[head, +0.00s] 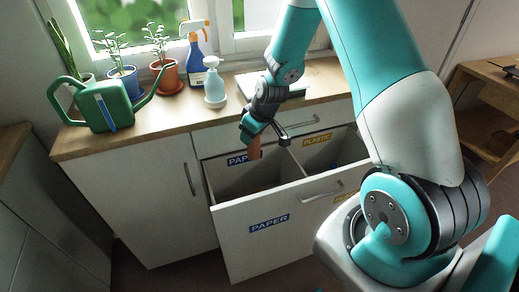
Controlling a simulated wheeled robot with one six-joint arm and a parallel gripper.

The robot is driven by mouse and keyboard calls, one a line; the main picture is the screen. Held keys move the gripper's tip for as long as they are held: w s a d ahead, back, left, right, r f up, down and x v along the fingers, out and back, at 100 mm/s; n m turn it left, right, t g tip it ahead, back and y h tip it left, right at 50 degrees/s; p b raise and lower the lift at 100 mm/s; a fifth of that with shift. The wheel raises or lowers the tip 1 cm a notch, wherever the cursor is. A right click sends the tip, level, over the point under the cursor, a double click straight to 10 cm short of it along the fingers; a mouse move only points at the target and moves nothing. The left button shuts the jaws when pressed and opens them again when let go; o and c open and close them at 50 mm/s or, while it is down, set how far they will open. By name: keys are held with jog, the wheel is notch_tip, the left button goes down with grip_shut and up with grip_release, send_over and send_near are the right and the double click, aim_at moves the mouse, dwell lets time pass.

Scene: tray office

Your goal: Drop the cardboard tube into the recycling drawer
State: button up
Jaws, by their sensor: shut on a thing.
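My gripper (250,136) is shut on a brown cardboard tube (254,152), which hangs below the fingers, roughly upright. The tube is over the left compartment of the open recycling drawer (231,214), near its back, in front of the blue PAPER label inside. I cannot tell whether its lower end is below the rim. The drawer has a PAPER compartment on the left and a PLASTIC one on the right, with a divider between them. The front panel carries a blue PAPER label (269,222). My arm hides part of the right side.
On the counter (165,128) stand a green watering can (104,107), potted plants, a blue spray bottle (197,62) and a pale blue soap bottle (213,84). A wooden shelf (487,110) is at the right. Closed cabinet doors (135,200) are left of the drawer.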

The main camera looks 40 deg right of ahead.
jog(key=d+f+n+b, duration=0.1)
jog(key=w+d+f+n+b, duration=0.1)
jog(key=d+f, duration=0.1)
jog(key=shift+w+d+f+y+b, duration=0.2)
jog(key=shift+d+f+y+b, duration=0.1)
jog(key=shift+y+b, duration=0.1)
notch_tip(320, 180, down, 6)
jog(key=b, duration=0.4)
jog(key=shift+r, duration=0.2)
jog(key=o, duration=1)
send_near(259, 136)
jog(key=d+f, duration=0.1)
jog(key=d, duration=0.1)
jog(key=w+d+f, duration=0.1)
jog(key=shift+w+d+f+p, duration=0.2)
jog(key=shift+d+p, duration=0.15)
jog(key=shift+d, duration=0.05)
